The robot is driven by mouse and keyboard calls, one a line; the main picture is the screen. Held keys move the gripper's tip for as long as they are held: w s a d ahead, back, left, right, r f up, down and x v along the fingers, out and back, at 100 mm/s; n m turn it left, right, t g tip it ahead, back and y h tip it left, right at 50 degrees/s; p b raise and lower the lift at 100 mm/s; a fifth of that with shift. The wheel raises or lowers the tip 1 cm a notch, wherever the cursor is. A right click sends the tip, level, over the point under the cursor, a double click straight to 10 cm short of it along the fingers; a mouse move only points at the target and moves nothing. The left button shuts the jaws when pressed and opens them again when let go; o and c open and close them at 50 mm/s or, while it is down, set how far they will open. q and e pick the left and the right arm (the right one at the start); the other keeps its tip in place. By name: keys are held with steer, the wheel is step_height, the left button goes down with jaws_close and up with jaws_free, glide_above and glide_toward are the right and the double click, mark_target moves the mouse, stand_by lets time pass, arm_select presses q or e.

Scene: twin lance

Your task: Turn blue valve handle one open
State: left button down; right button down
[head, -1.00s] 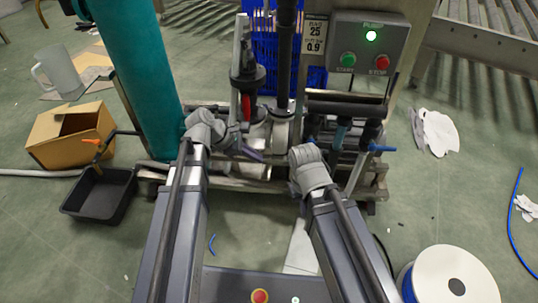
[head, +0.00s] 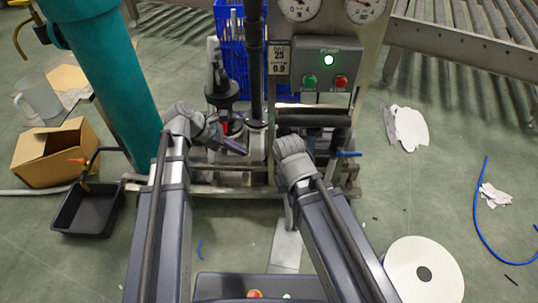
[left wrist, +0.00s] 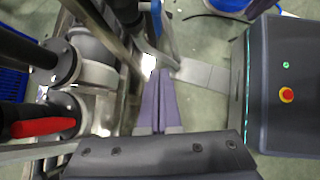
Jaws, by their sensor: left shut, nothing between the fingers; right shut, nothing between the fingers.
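A blue valve handle (head: 348,154) sticks out at the right of the pipework, below the pump control box, in the head view. Which number it bears cannot be read. My left gripper (head: 236,147) is shut and empty in front of the pipes, left of that handle. Its purple fingers (left wrist: 160,80) lie together in the left wrist view, beside metal pipework. A blue piece (left wrist: 157,18) shows past the fingertips there; I cannot tell whether it is a handle. My right arm's wrist is just left of the blue handle, and hides its own fingers.
The pump box (head: 327,65) shows a lit green lamp, with gauges above. A red lever (left wrist: 45,127) sits on the pipework. A teal column (head: 100,85), black tray (head: 88,212) and cardboard box (head: 52,152) stand left. A white spool (head: 424,272) lies front right.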

arm_select(q)
steer(key=d+r+b+x, duration=0.1)
steer(key=d+b+x, duration=0.1)
steer(key=b+x, duration=0.5)
steer(key=shift+w+r+b+x, duration=0.2)
steer(key=shift+b+x, duration=0.1)
steer(key=shift+x, duration=2.35)
steer(key=shift+d, duration=0.2)
steer(key=shift+d+f, duration=0.2)
steer(key=shift+d, duration=0.35)
